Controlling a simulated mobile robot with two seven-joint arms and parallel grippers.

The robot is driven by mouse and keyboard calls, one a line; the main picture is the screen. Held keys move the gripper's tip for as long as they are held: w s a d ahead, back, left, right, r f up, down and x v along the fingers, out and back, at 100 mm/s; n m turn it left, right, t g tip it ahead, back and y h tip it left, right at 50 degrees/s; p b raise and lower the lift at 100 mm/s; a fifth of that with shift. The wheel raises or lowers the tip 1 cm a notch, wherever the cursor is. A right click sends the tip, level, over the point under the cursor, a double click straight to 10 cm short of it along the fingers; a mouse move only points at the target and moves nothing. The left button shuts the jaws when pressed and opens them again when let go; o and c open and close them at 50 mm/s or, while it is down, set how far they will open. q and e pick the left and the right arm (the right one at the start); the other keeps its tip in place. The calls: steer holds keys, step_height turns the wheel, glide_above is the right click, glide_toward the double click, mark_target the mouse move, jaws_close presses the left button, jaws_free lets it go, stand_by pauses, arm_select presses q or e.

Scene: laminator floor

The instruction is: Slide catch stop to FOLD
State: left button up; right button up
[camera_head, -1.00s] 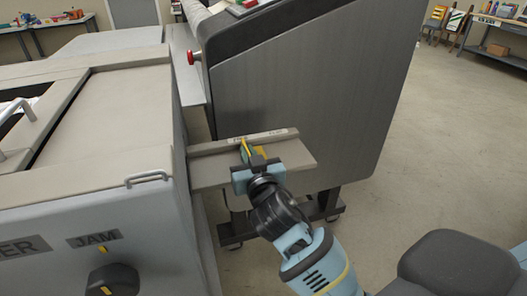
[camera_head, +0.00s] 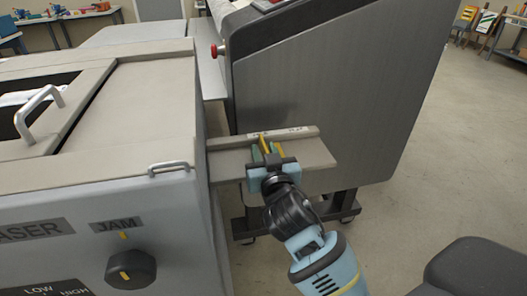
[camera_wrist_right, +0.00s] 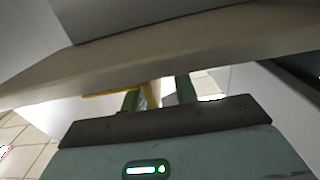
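The catch stop (camera_head: 264,143) is a small yellow piece on a beige ledge (camera_head: 318,153) that sticks out from the machine's right side. It sits near the left of two small labels on the ledge's back strip; their print is hard to read. My right gripper (camera_head: 268,152) is at the ledge's front, its greenish fingers on either side of the stop. In the right wrist view, the yellow stop (camera_wrist_right: 150,94) stands between the two fingers (camera_wrist_right: 158,94), with a gap on its right side, so the gripper looks open around it. My left gripper is not in view.
The grey machine (camera_head: 100,190) with a black knob (camera_head: 130,268) and a handle fills the left.

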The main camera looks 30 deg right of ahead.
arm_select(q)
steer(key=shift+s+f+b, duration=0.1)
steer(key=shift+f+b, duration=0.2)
arm_select(e)
steer(key=v, duration=0.7)
steer(key=shift+s, duration=0.25)
steer(key=shift+a+f, duration=0.1)
steer(key=s+a+f+n+g+y+p, duration=0.3)
steer(key=s+f+n+g+y+p, duration=0.25)
steer(key=s+f, duration=1.65)
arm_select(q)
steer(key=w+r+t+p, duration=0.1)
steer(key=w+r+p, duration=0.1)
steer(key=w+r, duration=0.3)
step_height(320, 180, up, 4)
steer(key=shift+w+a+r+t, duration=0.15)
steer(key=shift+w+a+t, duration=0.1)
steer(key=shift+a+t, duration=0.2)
arm_select(e)
steer(key=s+f+g, duration=0.3)
steer(key=s+f, duration=0.2)
steer(key=s, duration=0.6)
steer(key=shift+f+m, duration=0.2)
steer(key=shift+m, duration=0.25)
steer(key=shift+s+d+y, duration=0.15)
steer(key=shift+y, duration=0.1)
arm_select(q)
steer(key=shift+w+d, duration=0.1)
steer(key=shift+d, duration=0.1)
